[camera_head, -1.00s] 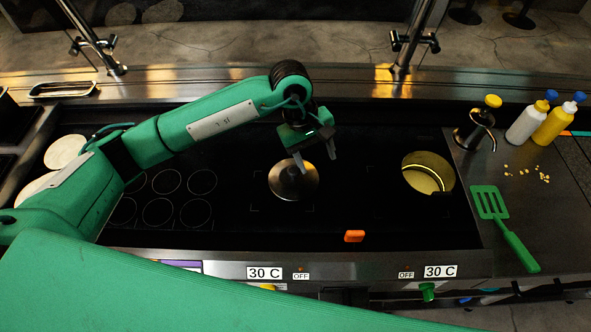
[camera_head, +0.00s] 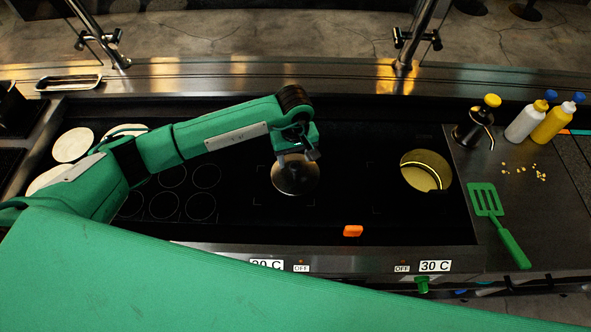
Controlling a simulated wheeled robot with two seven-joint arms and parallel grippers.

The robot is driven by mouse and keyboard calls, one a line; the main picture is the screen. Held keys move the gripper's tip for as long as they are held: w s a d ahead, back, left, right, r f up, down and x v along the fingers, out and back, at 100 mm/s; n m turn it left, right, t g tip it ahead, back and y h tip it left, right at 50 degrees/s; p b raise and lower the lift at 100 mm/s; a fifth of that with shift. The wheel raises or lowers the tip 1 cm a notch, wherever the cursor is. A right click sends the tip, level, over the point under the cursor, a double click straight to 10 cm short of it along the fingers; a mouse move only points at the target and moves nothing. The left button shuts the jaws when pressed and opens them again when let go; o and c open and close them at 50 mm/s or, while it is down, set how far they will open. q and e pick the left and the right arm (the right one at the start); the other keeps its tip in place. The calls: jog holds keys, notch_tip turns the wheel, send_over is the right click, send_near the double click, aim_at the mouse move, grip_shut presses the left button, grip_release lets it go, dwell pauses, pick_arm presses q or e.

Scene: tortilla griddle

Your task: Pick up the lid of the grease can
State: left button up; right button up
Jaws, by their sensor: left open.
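A round, shiny metal lid (camera_head: 295,178) lies on the black griddle top near the middle. An open round can (camera_head: 427,171), yellowish inside, stands to its right; I take it for the grease can. My left gripper (camera_head: 297,159) is open, pointing down over the far part of the lid. Its fingers overlap the lid in the picture and partly hide its centre. I cannot tell whether they touch it. My right gripper is out of view.
An orange block (camera_head: 353,231) lies near the griddle's front edge. Pale tortillas (camera_head: 73,145) lie at the left. A green spatula (camera_head: 497,222), a white bottle (camera_head: 526,121), a yellow bottle (camera_head: 553,123) and a metal dispenser (camera_head: 474,128) are at the right. The griddle between lid and can is clear.

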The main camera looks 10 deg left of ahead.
aim_at(296, 165)
pick_arm(q)
notch_tip(296, 165, down, 3)
jog(key=shift+s+d+f+p, duration=0.1)
jog(key=shift+d+p, duration=0.05)
jog(key=shift+p, duration=0.85)
jog(key=shift+f, duration=0.55)
jog(key=c, duration=1.1)
jog(key=shift+r, duration=0.1)
jog(key=shift+r+b, duration=0.3)
jog(key=shift+r, duration=0.3)
notch_tip(296, 165, up, 19)
jog(key=b, duration=0.6)
